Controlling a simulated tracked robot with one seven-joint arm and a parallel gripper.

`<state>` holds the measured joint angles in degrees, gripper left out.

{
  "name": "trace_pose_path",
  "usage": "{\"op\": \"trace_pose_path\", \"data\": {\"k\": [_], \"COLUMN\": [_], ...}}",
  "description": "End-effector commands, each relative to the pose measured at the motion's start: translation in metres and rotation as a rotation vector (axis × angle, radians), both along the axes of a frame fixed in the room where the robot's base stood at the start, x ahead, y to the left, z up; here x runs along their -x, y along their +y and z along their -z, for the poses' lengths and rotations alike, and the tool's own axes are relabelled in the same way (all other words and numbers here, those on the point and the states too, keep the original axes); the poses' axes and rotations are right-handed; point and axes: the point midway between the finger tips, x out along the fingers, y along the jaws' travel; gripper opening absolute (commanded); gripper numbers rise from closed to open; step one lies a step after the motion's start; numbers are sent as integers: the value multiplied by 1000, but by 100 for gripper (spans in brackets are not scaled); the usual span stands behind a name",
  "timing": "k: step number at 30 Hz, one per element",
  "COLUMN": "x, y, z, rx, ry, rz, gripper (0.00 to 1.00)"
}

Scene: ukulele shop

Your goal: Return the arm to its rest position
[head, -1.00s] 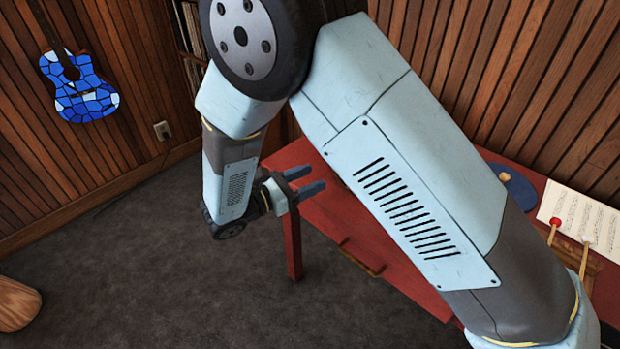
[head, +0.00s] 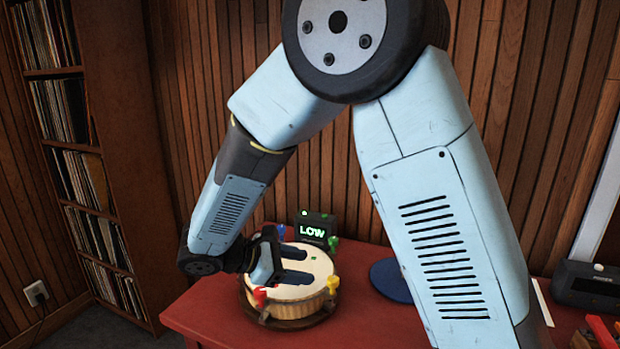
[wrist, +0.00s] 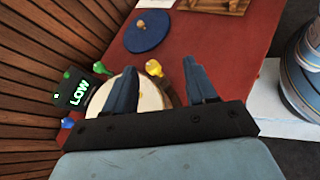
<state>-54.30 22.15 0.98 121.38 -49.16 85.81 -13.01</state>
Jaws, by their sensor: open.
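My gripper (head: 290,265) is open and empty. In the head view its two dark blue fingers point right, in front of or above a round drum-like thing (head: 317,264) with a pale top and coloured pegs on the red table (head: 205,307). In the wrist view the fingers (wrist: 163,88) spread apart, with the drum-like thing (wrist: 150,97) partly hidden behind the left finger. I cannot tell the exact height of the fingers above it. My arm is bent, with its elbow high in the head view.
A small dark box with a green "LOW" display (head: 314,229) stands behind the drum-like thing. A blue round mat (head: 388,281) lies to its right, partly behind my arm. A dark device (head: 590,287) sits at the far right. A record shelf (head: 85,150) stands at the left.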

Motion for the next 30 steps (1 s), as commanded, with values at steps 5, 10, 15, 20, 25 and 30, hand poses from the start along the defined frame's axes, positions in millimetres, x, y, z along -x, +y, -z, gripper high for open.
{"op": "trace_pose_path", "data": {"k": [5,10,15,20,25,30], "x": [1,8,21,37,55,74], "y": [-53,-96,-134,-165,-193,-215], "z": [-28,-48,-67,-82,-97,-111], "rx": [-173,-334,-495,-646,-806,-964], "ry": [-29,-72,-129,-199,-289,-395], "rz": [171,325,473,607,742,870], "gripper": [56,56,56,56,56,56]}}
